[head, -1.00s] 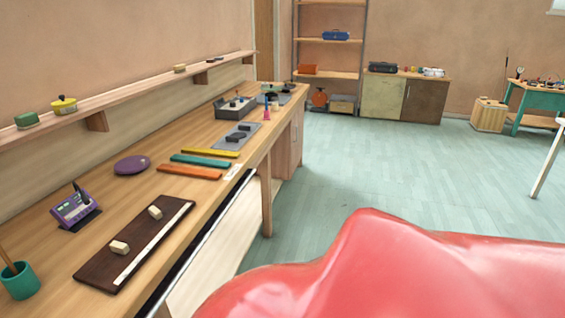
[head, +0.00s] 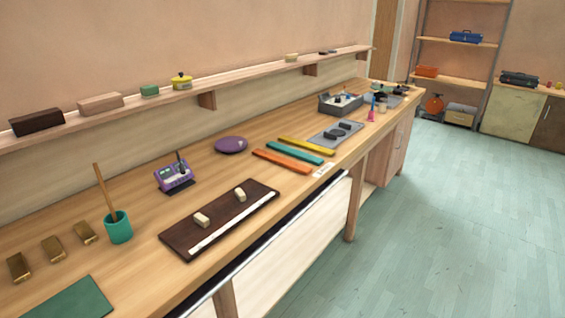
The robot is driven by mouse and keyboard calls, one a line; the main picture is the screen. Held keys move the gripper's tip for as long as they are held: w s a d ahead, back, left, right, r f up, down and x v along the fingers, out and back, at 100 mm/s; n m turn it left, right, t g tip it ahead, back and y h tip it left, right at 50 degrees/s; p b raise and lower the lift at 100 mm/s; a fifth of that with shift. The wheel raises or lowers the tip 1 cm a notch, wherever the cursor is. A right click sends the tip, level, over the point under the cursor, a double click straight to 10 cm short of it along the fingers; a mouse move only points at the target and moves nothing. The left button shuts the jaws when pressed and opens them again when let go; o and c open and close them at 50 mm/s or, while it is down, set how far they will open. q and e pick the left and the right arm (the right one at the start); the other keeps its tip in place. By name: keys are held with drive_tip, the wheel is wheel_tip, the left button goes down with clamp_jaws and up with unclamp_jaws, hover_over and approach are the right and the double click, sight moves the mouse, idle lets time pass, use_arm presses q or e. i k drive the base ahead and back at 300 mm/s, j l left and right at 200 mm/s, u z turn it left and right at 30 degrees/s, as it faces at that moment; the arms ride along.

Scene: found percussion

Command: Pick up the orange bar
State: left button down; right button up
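The orange bar (head: 281,161) lies flat on the wooden workbench (head: 140,207), near its front edge. It is the nearest of three coloured bars lying side by side. A teal bar (head: 294,152) lies just beyond it, and a yellow bar (head: 306,145) beyond that. Nothing covers the orange bar. Neither of my grippers shows in the head view.
A dark board (head: 220,222) with two pale blocks lies nearer on the bench. A purple disc (head: 231,145), a purple device (head: 174,175) and a teal cup (head: 118,227) with a stick stand behind or beside it. The floor (head: 440,230) at right is clear.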

sight(299, 168)
drive_tip(key=i+l+u, duration=0.15)
drive_tip(key=i+l, duration=0.25)
drive_tip(key=i+l+u, duration=0.1)
drive_tip(key=i+l, duration=0.25)
drive_tip(key=l, duration=0.2)
drive_tip(key=i+l+u, duration=0.15)
drive_tip(key=i+l, duration=0.2)
drive_tip(key=l, duration=0.2)
